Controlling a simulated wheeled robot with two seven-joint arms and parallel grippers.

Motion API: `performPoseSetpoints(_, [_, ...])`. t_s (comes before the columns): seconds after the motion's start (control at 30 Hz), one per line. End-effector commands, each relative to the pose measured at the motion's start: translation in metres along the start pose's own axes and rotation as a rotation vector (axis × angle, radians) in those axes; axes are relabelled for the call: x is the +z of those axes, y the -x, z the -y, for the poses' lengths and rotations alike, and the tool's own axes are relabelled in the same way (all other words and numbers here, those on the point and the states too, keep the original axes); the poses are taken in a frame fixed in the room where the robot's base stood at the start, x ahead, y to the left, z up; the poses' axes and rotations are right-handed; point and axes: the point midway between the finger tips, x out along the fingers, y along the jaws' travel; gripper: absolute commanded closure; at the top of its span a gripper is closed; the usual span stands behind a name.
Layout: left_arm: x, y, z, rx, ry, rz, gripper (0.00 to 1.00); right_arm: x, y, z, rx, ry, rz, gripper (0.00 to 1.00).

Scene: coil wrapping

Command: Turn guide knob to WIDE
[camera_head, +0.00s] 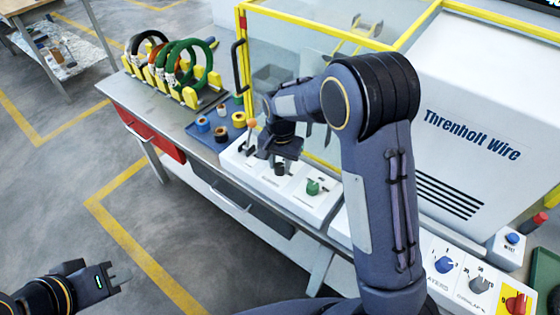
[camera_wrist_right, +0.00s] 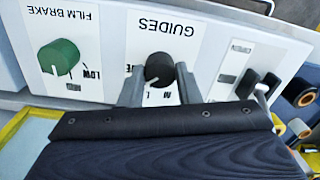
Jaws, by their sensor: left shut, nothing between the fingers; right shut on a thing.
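The black guide knob (camera_wrist_right: 158,67) is on a white panel under the upside-down label GUIDES. Its white pointer line faces the lower side of the picture, slightly left. Letters around the knob are partly covered by my fingers, so I cannot read the full settings. My right gripper (camera_wrist_right: 160,86) has a finger on each side of the knob and is shut on it. In the head view the knob (camera_head: 280,168) shows just below my right gripper (camera_head: 284,152). My left gripper (camera_head: 122,275) is shut and empty over the floor at lower left.
A coil rack (camera_head: 175,75) and a blue tray (camera_head: 205,140) with rolls stand on the bench. The yellow-framed machine guard (camera_head: 243,60) rises behind.

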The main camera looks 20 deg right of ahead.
Motion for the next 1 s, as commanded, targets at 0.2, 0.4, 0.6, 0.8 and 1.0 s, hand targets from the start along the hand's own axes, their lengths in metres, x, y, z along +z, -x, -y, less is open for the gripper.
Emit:
performPoseSetpoints(0.2, [-0.003, 0.006, -0.003, 0.000, 0.000, 0.000, 1.00, -0.001, 0.002, 0.001, -0.003, -0.199, -0.008, 0.93])
performPoseSetpoints(0.4, [-0.005, 0.009, -0.004, 0.000, 0.000, 0.000, 1.00, 0.000, 0.002, 0.001, -0.002, -0.356, -0.011, 0.93])
performPoseSetpoints(0.6, [-0.006, 0.012, -0.006, 0.000, 0.000, 0.000, 1.00, -0.001, 0.002, 0.001, -0.003, -0.472, -0.014, 0.93])
performPoseSetpoints(0.8, [-0.007, 0.014, -0.006, 0.000, 0.000, 0.000, 1.00, -0.001, 0.001, 0.001, -0.004, -0.539, -0.014, 0.93])
performPoseSetpoints(1.0, [-0.007, 0.014, -0.007, 0.000, 0.000, 0.000, 1.00, -0.001, 0.001, 0.001, -0.004, -0.566, -0.015, 0.93])
